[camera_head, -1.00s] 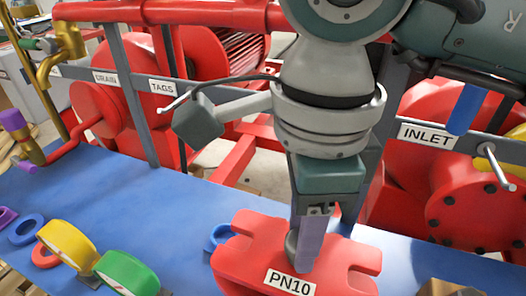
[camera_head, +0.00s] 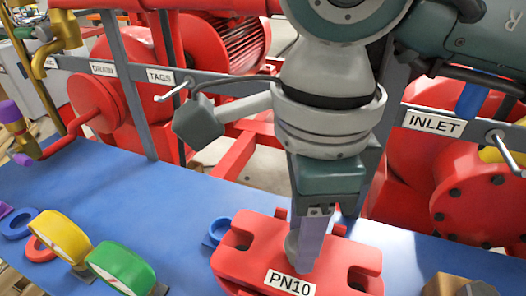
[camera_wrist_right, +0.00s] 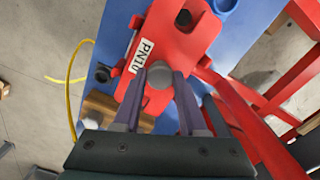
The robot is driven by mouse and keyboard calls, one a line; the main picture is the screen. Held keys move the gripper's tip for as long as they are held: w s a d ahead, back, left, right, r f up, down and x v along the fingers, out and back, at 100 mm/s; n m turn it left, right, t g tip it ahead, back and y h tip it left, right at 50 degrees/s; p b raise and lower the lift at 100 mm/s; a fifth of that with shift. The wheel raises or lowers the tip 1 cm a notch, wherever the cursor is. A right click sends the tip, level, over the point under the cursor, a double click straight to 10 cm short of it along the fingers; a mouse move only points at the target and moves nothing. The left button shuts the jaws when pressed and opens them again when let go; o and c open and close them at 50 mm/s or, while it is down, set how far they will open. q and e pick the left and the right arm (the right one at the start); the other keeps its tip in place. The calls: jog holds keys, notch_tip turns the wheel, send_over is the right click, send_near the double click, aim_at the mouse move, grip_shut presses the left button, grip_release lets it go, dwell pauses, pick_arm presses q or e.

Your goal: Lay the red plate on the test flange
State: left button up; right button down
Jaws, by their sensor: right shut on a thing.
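The red plate (camera_head: 250,262), with slots in its edges and a white PN10 label, is in the lower middle of the head view. My right gripper (camera_head: 303,262) points down and is shut on the grey knob (camera_head: 292,245) on top of it. The wrist view also shows the plate (camera_wrist_right: 187,40) and the knob (camera_wrist_right: 160,76) between the fingers. Small red parts show at the plate's far edge. I cannot make out the test flange for certain, nor whether the plate touches anything below; the plate hides that area. My left gripper is not in view.
The blue bench (camera_head: 190,205) carries a yellow ring (camera_head: 60,237), a green ring (camera_head: 122,268) and a blue ring (camera_head: 217,232) close beside the plate. A brown block (camera_head: 445,285) is at lower right. Red pump parts and a grey rail (camera_head: 235,84) stand behind.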

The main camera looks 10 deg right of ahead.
jog(key=shift+f, duration=0.1)
jog(key=c, duration=0.8)
grip_release()
jog(key=o, duration=0.4)
